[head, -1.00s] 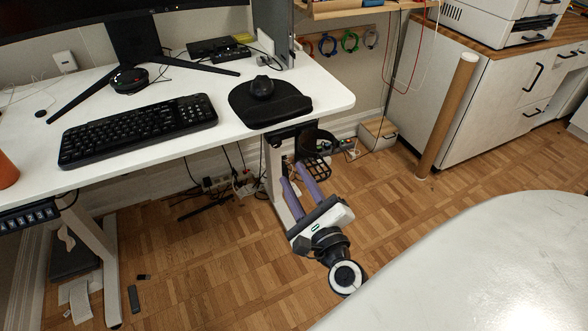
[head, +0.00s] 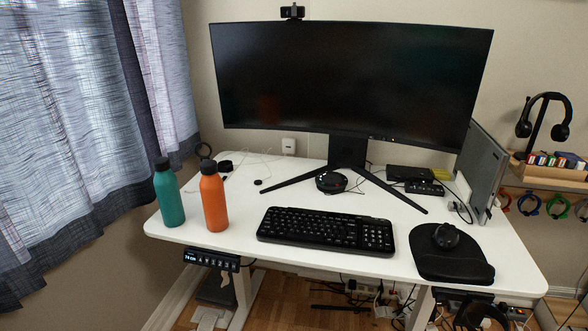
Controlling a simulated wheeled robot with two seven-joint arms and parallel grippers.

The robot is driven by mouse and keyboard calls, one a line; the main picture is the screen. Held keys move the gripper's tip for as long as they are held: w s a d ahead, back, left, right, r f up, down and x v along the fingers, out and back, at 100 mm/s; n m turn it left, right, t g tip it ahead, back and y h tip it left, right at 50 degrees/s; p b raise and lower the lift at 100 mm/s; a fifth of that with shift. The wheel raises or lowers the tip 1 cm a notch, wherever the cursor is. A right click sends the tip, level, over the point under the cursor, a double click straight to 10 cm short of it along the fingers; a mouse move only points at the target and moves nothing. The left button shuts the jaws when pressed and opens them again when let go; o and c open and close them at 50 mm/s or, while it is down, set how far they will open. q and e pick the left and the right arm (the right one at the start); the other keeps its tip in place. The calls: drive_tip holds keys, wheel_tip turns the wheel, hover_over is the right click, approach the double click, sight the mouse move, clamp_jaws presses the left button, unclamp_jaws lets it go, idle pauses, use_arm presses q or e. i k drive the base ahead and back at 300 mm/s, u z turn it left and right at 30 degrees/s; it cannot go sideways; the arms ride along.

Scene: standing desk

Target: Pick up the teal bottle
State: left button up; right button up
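The teal bottle (head: 169,194) stands upright near the left end of the white desk (head: 340,255), with a dark cap. An orange bottle (head: 214,198) stands upright just to its right, a small gap apart. Neither of my grippers shows in the head view.
A black keyboard (head: 326,229) lies in the middle of the desk, with a mouse (head: 446,236) on a black pad (head: 452,265) to its right. A large monitor (head: 350,82) stands behind. Curtains (head: 95,120) hang close to the left end. A height control panel (head: 211,260) sits under the front edge.

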sight(165, 183)
drive_tip(key=k, duration=0.45)
drive_tip(key=u, duration=1.45)
drive_tip(key=i, duration=1.1)
drive_tip(key=u, duration=0.15)
